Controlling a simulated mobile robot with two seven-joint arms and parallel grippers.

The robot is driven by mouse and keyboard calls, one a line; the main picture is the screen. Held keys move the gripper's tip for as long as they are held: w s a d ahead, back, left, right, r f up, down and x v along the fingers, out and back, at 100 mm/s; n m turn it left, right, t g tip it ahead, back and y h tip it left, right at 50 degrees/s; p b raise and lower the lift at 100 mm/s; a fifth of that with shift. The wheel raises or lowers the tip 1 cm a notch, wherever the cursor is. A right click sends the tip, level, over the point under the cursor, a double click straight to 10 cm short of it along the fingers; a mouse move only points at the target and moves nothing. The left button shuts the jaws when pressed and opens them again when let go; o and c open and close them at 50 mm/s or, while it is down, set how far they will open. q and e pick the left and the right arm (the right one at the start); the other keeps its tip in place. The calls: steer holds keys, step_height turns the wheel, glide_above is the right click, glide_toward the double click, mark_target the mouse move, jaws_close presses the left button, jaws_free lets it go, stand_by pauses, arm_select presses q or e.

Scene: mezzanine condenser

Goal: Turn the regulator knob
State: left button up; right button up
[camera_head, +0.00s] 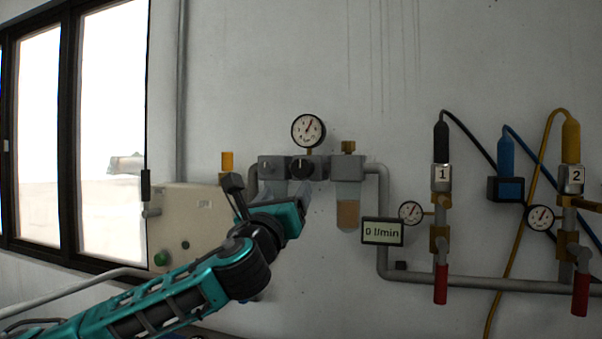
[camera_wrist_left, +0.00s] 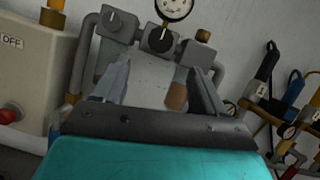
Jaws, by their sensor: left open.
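The regulator's black knob (camera_head: 303,167) is on the front of a grey block below a round white gauge (camera_head: 308,130) on the wall. In the left wrist view the knob (camera_wrist_left: 160,40) shows a pale mark on its face. My left gripper (camera_head: 303,188) is just below the knob in the head view, with its fingers pointing toward the wall unit. In the left wrist view its two fingers (camera_wrist_left: 160,75) are apart with nothing between them, and the knob is beyond their tips. I cannot tell the exact gap to the knob. My right gripper is not in view.
A grey block with another knob (camera_wrist_left: 115,19) adjoins on the left. A filter bowl (camera_head: 347,208) hangs at right, beside a "0 l/min" display (camera_head: 382,232). A beige box (camera_head: 185,225) with a green button is at left. Pipes, red-handled valves (camera_head: 441,284) and hoses fill the right.

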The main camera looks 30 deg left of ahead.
mark_target(301, 171)
arm_select(q)
steer(key=p+x, duration=0.2)
steer(key=x, duration=1)
steer(key=shift+w+f, duration=0.1)
steer(key=shift+w, duration=0.05)
steer(key=shift+c, duration=0.3)
steer(key=c, duration=0.9)
